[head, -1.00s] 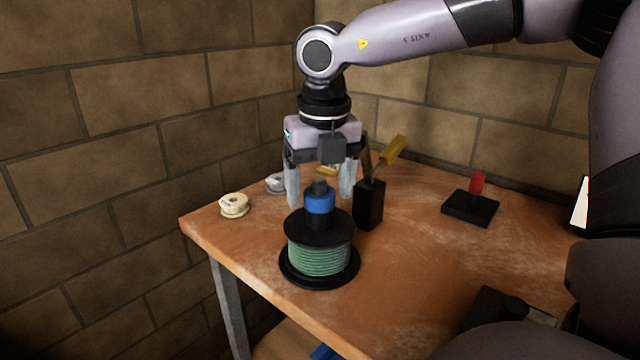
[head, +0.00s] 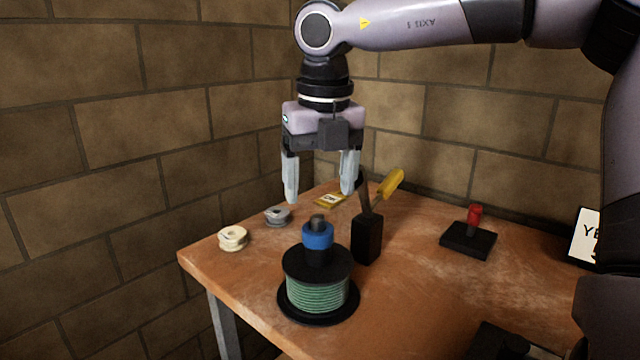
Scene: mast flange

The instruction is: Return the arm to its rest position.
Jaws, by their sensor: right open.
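My right arm comes in from the right along the top of the head view. Its gripper (head: 320,196) points down, open and empty. It hangs above a black spool (head: 318,291) wound with green line on the wooden table. A blue ring (head: 317,236) sits around the post on top of the spool, below the fingertips and apart from them. My left gripper does not show.
A black block (head: 367,238) holding a yellow-handled tool (head: 391,184) stands right of the spool. A red-topped post on a black base (head: 468,239) stands right. Brick walls (head: 140,130) close the corner.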

